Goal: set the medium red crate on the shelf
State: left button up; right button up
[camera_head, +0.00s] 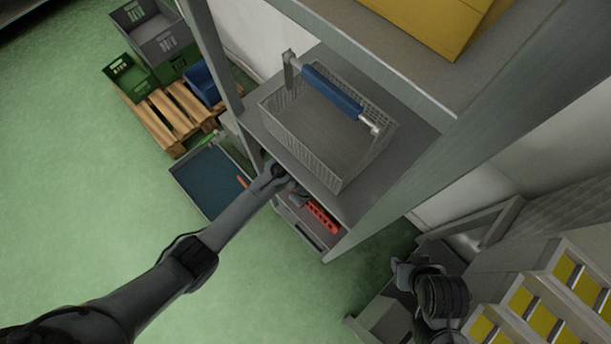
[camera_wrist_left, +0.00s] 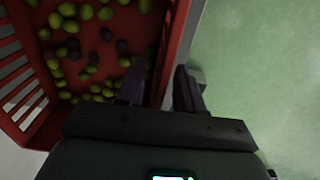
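The medium red crate shows in the left wrist view (camera_wrist_left: 174,40), holding green and dark olives. In the head view a red edge of it (camera_head: 322,217) shows low in the shelf unit, the rest hidden under the shelf board (camera_head: 380,178). My left gripper (camera_head: 292,188) reaches in at the crate. In the left wrist view its fingers (camera_wrist_left: 160,88) straddle the crate's side wall, one inside and one outside; whether they pinch it is unclear. My right gripper (camera_head: 405,272) hangs at the lower right, away from the crate, its fingers not clear.
A grey wire basket (camera_head: 318,130) with a blue-handled bar stands on the shelf above the crate. A blue-lined tray (camera_head: 208,182) lies left of the unit. A wooden pallet (camera_head: 172,118) with crates is behind. Yellow-treaded steps (camera_head: 540,300) stand at right. Green floor is free at left.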

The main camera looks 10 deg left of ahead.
pick_arm(q)
notch_tip(320, 180, up, 5)
jog(key=p, duration=0.3)
jog(key=shift+r, duration=0.2)
jog(key=shift+s+r, duration=0.1)
jog(key=shift+r, duration=0.15)
jog(key=s+a+r+m+t, duration=0.3)
jog(key=s+a+r+m, duration=1)
jog(key=s+a+r, duration=0.2)
notch_tip(320, 180, up, 2)
jog(key=shift+s+a+r+t, duration=0.15)
jog(key=shift+s+t, duration=0.15)
jog(key=shift+s, duration=0.25)
jog(key=shift+r+p, duration=0.1)
jog(key=shift+p, duration=0.2)
notch_tip(320, 180, up, 32)
jog(key=p, duration=3.1)
jog(key=shift+f, duration=0.2)
